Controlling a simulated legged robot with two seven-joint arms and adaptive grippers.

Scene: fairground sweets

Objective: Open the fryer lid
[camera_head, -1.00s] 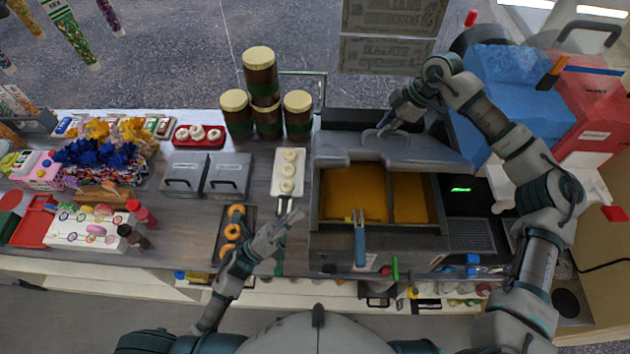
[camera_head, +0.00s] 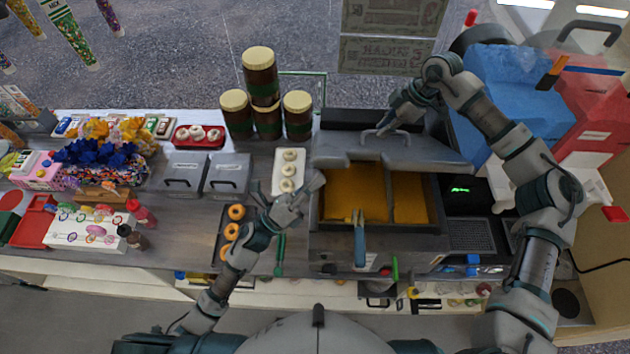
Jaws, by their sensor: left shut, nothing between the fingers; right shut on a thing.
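The fryer (camera_head: 380,240) stands right of the middle of the counter, with two wells of golden oil (camera_head: 355,193) uncovered. Its grey lid (camera_head: 430,150) is raised and lies back behind the wells. My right gripper (camera_head: 385,127) is at the lid's handle (camera_head: 402,137) and shut on it; the fingertips are small and partly hidden. My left gripper (camera_head: 312,186) is shut and empty, above the counter at the fryer's left edge. A basket with a blue handle (camera_head: 359,245) hangs at the fryer's front.
Left of the fryer are a white tray of pale rings (camera_head: 278,180), a dark tray with brown doughnuts (camera_head: 236,212) and two grey lidded bins (camera_head: 228,178). Brown jars (camera_head: 262,78) stand behind. A blue box (camera_head: 520,85) is close to my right arm.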

